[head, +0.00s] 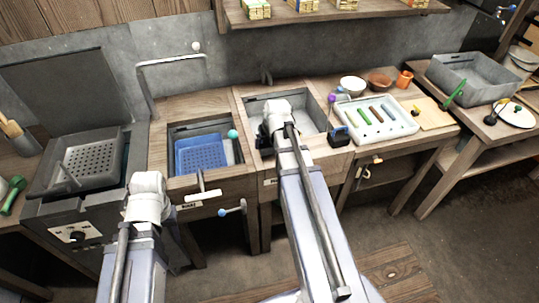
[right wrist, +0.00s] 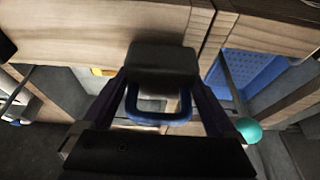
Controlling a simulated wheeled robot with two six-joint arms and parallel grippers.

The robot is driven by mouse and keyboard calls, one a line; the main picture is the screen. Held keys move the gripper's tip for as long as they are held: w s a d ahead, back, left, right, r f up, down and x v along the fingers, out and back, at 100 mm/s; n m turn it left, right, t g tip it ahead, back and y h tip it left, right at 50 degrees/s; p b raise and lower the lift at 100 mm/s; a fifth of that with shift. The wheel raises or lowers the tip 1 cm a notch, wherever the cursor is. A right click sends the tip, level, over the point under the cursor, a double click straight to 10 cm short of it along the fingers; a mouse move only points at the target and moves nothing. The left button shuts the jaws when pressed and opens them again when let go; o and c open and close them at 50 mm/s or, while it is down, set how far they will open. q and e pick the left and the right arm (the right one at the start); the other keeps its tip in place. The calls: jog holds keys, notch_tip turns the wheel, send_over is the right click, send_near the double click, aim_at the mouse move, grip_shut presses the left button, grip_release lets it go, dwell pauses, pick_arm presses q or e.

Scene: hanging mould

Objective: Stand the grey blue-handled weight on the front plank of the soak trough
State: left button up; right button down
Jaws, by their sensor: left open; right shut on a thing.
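The grey weight (right wrist: 162,62) with its blue handle (right wrist: 158,108) is between the fingers of my right gripper (right wrist: 158,115) in the right wrist view. The gripper is shut on it. The weight overlaps the trough's front plank (right wrist: 95,38) there; I cannot tell whether it touches. In the head view my right wrist and arm hide the held weight and the fingers at the soak trough (head: 318,118). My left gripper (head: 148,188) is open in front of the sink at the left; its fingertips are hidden.
A white tray (head: 385,122) and bowls (head: 352,84) occupy the counter at right.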

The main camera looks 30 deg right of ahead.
aim_at(269, 150)
jog(key=shift+f+b, duration=1.8)
jog(key=shift+f, duration=0.15)
grip_release()
jog(key=p+v, duration=1.1)
jog(key=v, duration=0.1)
jog(key=shift+s, duration=0.1)
